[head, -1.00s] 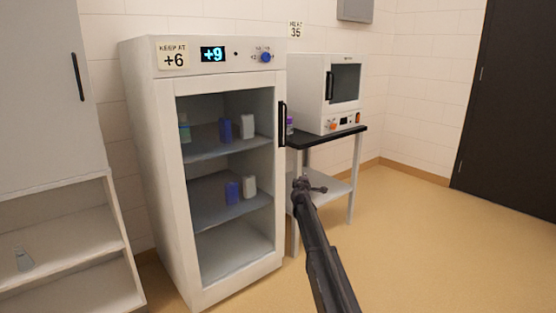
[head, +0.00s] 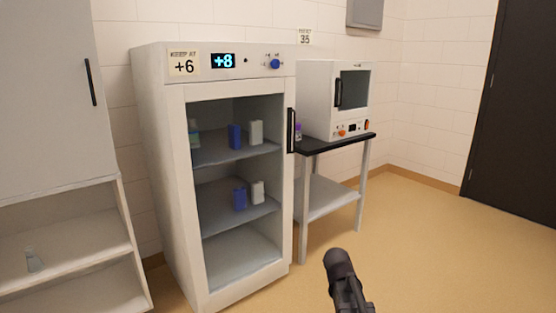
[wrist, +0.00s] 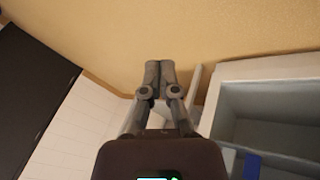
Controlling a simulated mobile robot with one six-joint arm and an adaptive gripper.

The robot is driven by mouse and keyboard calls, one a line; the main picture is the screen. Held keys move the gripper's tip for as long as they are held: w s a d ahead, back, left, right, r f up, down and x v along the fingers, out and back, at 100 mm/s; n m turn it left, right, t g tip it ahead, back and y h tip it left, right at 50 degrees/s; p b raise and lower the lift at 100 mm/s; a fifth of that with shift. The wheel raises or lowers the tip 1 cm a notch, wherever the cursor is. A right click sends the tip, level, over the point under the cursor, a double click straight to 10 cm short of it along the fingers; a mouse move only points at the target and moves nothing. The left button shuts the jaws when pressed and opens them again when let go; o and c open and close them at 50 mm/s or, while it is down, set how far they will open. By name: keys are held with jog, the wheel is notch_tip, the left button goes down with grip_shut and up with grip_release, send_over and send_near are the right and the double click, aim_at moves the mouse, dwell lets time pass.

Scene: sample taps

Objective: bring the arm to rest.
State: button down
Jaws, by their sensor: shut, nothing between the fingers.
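My arm (head: 345,285) shows at the bottom of the head view, low over the floor and right of the fridge. In the wrist view my gripper (wrist: 159,76) has its two fingertips together with nothing between them. It touches nothing that I can see. The wrist picture appears turned over, with the floor at its top.
An open-fronted fridge (head: 165,130) reads +8 beside a "KEEP AT +6" label (head: 184,64); bottles stand on its shelves. Right of it, a small oven (head: 317,95) stands on a black-topped table (head: 345,141). A cabinet (head: 45,100) is at left. Floor at right (head: 440,250) is clear.

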jog(key=s+a+g+y+p, duration=0.1)
jog(key=s+a+g+y, duration=0.15)
jog(key=s, duration=0.55)
jog(key=s+a+g+y, duration=0.1)
jog(key=s+a+y, duration=0.15)
jog(key=s, duration=0.55)
notch_tip(320, 180, up, 35)
jog(key=h+p, duration=0.1)
jog(key=p, duration=3.5)
jog(key=shift+a+m, duration=0.25)
jog(key=shift+m, duration=0.15)
jog(key=shift+s, duration=0.1)
